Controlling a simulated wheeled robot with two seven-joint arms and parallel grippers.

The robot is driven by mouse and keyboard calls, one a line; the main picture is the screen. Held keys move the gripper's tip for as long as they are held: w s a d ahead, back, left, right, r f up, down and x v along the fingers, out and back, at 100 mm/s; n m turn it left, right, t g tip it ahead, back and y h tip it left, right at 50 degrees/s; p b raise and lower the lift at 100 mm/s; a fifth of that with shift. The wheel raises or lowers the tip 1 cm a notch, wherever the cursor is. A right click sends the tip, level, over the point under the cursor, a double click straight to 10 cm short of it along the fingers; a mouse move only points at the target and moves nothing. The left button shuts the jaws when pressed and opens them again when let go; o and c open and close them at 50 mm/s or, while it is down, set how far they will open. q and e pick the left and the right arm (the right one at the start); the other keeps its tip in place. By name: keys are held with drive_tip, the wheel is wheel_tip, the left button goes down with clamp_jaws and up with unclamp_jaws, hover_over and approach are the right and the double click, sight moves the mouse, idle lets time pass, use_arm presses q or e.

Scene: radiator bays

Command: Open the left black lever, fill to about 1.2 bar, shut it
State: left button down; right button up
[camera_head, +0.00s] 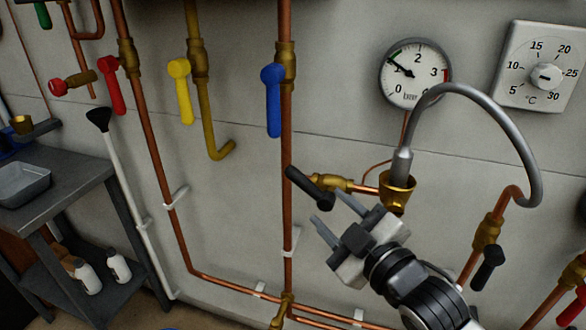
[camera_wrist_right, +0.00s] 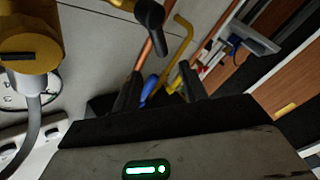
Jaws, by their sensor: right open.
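The left black lever (camera_head: 308,185) sits on a brass valve (camera_head: 335,183) on a short copper pipe and slants down to the right. In the wrist view a black lever end (camera_wrist_right: 150,14) shows at the top, beyond my fingers. My right gripper (camera_head: 333,213) is open and empty, just below the lever; I cannot tell whether it touches. Its fingers also show in the wrist view (camera_wrist_right: 160,88). The pressure gauge (camera_head: 416,85) has its needle near the 1, with a green mark at its upper left. My left gripper is not in view.
A grey hose (camera_head: 530,155) arches from a brass fitting (camera_head: 397,190) to the right pipe, above another black lever (camera_head: 488,268). Blue (camera_head: 273,100), yellow (camera_head: 180,92) and red (camera_head: 113,85) levers hang left. A thermostat (camera_head: 542,68) is upper right; a bench (camera_head: 75,165) stands left.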

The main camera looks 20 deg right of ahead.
sight(293, 173)
drive_tip(key=p+x, duration=0.1)
drive_tip(key=x, duration=1.2)
drive_tip(key=shift+w, duration=0.25)
drive_tip(key=shift+c, duration=0.3)
clamp_jaws()
